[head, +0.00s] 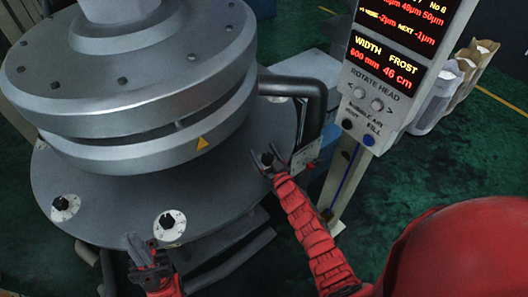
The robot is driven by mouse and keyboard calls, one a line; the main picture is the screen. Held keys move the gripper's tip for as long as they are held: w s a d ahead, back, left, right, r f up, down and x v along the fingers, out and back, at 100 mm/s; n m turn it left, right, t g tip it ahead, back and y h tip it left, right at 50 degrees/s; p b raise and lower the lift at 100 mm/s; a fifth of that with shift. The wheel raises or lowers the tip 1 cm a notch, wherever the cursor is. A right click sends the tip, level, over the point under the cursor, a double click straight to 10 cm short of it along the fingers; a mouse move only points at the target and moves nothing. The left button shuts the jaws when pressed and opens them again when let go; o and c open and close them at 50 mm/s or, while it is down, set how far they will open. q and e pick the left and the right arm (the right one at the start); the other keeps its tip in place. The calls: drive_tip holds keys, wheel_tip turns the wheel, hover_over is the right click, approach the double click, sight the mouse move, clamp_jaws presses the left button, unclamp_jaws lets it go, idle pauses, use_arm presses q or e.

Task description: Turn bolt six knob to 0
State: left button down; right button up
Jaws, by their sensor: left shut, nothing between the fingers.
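White round dials with black knobs sit around the rim of the grey metal disc (205,195). One knob dial (166,224) is at the front and another knob dial (63,207) is at the left. Their numbers and pointer settings are too small to read, and I cannot tell which is bolt six. My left gripper (141,246) is shut and empty, just left of and in front of the front dial, apart from it. My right gripper (268,158) is over the disc's right rim, its fingers seeming apart. Whether a knob lies between them is unclear.
The big round grey machine head (130,70) rises over the disc. A control panel (385,75) with red and yellow readouts stands at the right on a post. A dark pipe (300,87) bends down beside the disc. Bags (465,75) stand on the green floor behind.

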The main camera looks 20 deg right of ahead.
clamp_jaws()
drive_tip(key=shift+a+n+y+p, duration=0.2)
drive_tip(key=shift+n+y+p, duration=0.5)
drive_tip(key=shift+y+p, duration=0.35)
drive_tip(key=shift+n+g+y, duration=0.4)
drive_tip(key=shift+y, duration=0.25)
drive_tip(key=shift+a+n+y, duration=0.15)
drive_tip(key=shift+n+y, duration=0.15)
drive_tip(key=shift+y, duration=0.1)
drive_tip(key=shift+s+f+n+g+y+b, duration=0.1)
drive_tip(key=shift+f+n+g+y+b, duration=0.15)
drive_tip(key=shift+n+g+y+b, duration=0.25)
drive_tip(key=n+g+y+b, duration=0.1)
drive_tip(key=y+b, duration=0.1)
drive_tip(key=b, duration=0.1)
drive_tip(key=n+g+y+b, duration=0.2)
drive_tip(key=b, duration=0.2)
drive_tip(key=a+n+g+y+b, duration=0.1)
drive_tip(key=y+b, duration=0.1)
drive_tip(key=b, duration=0.2)
drive_tip(key=shift+s+n+g, duration=0.3)
drive_tip(key=shift+s, duration=0.1)
drive_tip(key=shift+s+r+n+g+y+b, duration=0.1)
drive_tip(key=shift+r+n+g+y+b, duration=0.1)
drive_tip(key=shift+n+g+y+b, duration=0.3)
